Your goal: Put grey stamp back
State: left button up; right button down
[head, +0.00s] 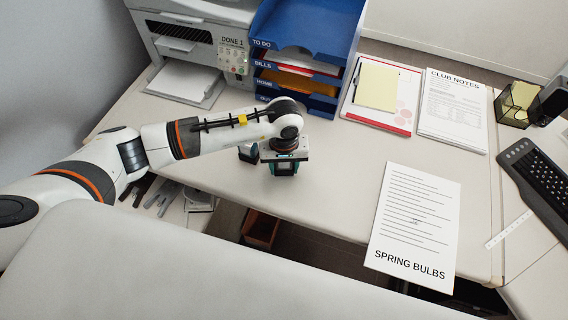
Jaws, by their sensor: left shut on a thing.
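My left gripper (284,169) points down over the left part of the desk, in front of the blue letter trays. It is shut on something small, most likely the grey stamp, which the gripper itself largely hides. I cannot tell whether the held thing touches the desk. A small dark object with a teal edge (248,153) is just left of the gripper, partly behind the arm; I cannot tell what it is. My right gripper is not in view.
Blue letter trays (322,44) and a printer (196,50) stand behind the gripper. A "SPRING BULBS" sheet (415,222) lies to the right, with a clipboard (348,106), club notes (453,110) and a keyboard (540,180). The desk (335,165) between gripper and sheet is clear.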

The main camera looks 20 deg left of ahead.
pick_arm(q)
jog(key=o, duration=0.8)
jog(key=shift+f, duration=0.1)
jog(key=shift+r+p, duration=0.3)
jog(key=shift+r, duration=0.05)
notch_tip(320, 180, up, 12)
jog(key=shift+f+b, duration=0.15)
jog(key=shift+b, duration=0.75)
